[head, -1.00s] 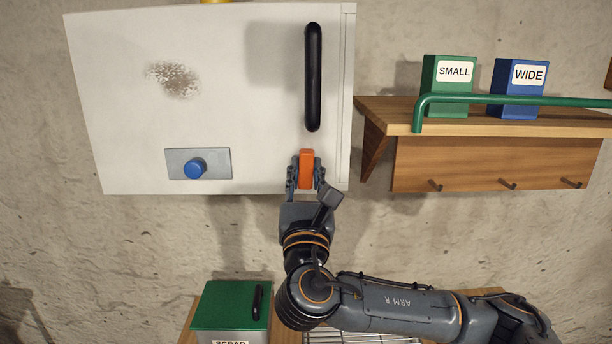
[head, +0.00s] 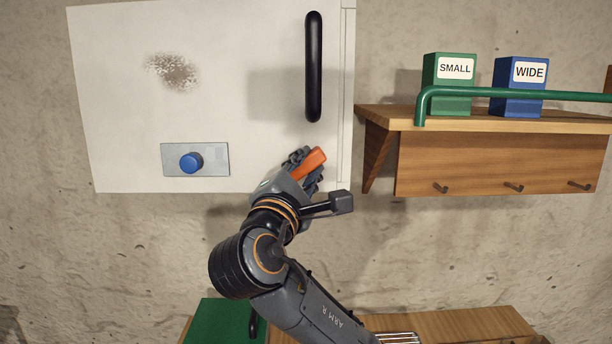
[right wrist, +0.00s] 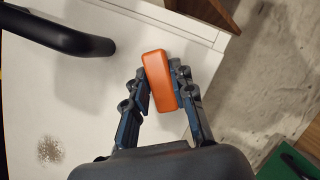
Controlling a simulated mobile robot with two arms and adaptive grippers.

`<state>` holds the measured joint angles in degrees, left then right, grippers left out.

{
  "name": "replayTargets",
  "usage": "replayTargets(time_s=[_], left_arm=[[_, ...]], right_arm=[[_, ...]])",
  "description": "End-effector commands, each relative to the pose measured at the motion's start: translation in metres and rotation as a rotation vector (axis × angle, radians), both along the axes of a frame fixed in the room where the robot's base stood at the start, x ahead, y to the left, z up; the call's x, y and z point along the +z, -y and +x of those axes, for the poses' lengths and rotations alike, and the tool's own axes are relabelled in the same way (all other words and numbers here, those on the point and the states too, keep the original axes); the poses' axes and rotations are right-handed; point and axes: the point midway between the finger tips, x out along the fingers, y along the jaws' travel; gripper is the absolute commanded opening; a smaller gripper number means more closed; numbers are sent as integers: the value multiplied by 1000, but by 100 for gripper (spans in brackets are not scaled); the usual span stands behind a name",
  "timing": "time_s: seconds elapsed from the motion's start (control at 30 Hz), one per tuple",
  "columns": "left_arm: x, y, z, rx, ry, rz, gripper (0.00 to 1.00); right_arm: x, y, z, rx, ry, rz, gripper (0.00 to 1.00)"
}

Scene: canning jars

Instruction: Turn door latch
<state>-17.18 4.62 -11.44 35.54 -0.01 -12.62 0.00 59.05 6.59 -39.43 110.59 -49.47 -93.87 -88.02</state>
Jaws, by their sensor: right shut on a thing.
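The orange door latch (head: 312,161) sits low on the white cabinet door (head: 230,80), near its right edge. It is tilted, its upper end leaning right. My right gripper (head: 304,170) is shut on the latch, with a finger on each side; the right wrist view shows the latch (right wrist: 159,80) between the fingers of that gripper (right wrist: 160,92). A black vertical handle (head: 314,66) is on the door just above the latch. The door looks closed. My left gripper is not in view.
A blue knob (head: 191,162) on a grey plate is at the door's lower left. Right of the door, a wooden shelf (head: 480,118) with a green rail (head: 520,94) holds a green SMALL box (head: 450,85) and a blue WIDE box (head: 519,87). A green lid (head: 218,325) is below.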

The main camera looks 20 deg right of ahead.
Motion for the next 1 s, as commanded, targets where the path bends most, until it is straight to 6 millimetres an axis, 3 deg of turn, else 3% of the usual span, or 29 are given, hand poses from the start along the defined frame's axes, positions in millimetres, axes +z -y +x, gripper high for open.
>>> replayTargets(time_s=[0.5,1.0], left_arm=[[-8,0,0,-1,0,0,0],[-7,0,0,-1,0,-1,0]], right_arm=[[0,0,0,0,125,438,0],[-1,0,0,-1,178,623,0]])
